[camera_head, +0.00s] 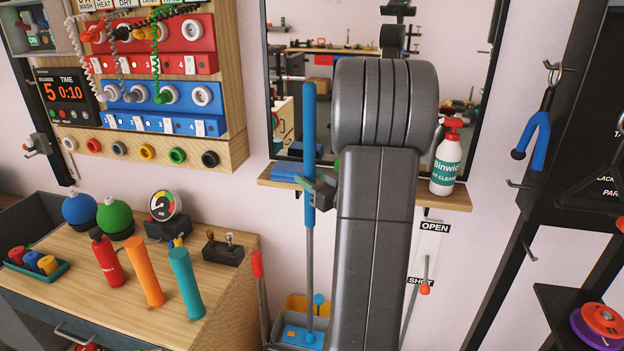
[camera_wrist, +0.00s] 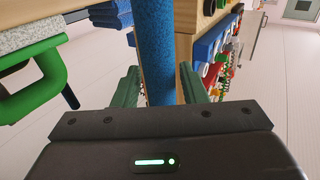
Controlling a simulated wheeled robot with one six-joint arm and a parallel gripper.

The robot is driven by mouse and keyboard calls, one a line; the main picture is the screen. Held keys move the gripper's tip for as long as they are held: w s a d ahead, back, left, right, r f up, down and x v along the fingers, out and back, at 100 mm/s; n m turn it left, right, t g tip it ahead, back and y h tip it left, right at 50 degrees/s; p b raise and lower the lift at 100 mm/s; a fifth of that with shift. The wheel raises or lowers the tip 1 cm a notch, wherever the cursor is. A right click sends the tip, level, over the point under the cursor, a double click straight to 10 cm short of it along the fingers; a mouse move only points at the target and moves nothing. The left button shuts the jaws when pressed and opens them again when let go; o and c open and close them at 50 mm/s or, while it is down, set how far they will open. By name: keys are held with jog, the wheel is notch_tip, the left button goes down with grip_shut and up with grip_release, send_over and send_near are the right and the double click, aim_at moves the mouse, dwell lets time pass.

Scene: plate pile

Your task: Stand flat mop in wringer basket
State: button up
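The flat mop stands nearly upright, with a blue grip (camera_head: 309,130) above a thin grey pole (camera_head: 309,265); the blue grip also shows in the wrist view (camera_wrist: 155,45). My gripper (camera_head: 312,190) is at the lower part of the blue grip.
A wooden shelf (camera_head: 459,197) behind my arm bears a spray bottle (camera_head: 446,160) and blue cloths. A workbench (camera_head: 235,290) with coloured cylinders stands at left, close to the bucket. A red-topped lever (camera_head: 257,266) stands between them. A rack with hooks is at right.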

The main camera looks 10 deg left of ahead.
jog(key=shift+o, duration=1.1)
jog(key=shift+f, duration=0.1)
jog(key=v, duration=1.3)
jog(key=shift+s+d+b, duration=0.25)
jog(key=shift+d+b, duration=0.05)
jog(key=shift+b, duration=0.05)
jog(key=shift+a, duration=0.1)
jog(key=x, duration=1.3)
jog(key=shift+w+a+p, duration=0.2)
jog(key=shift+w+p, duration=0.05)
jog(key=shift+p, duration=0.1)
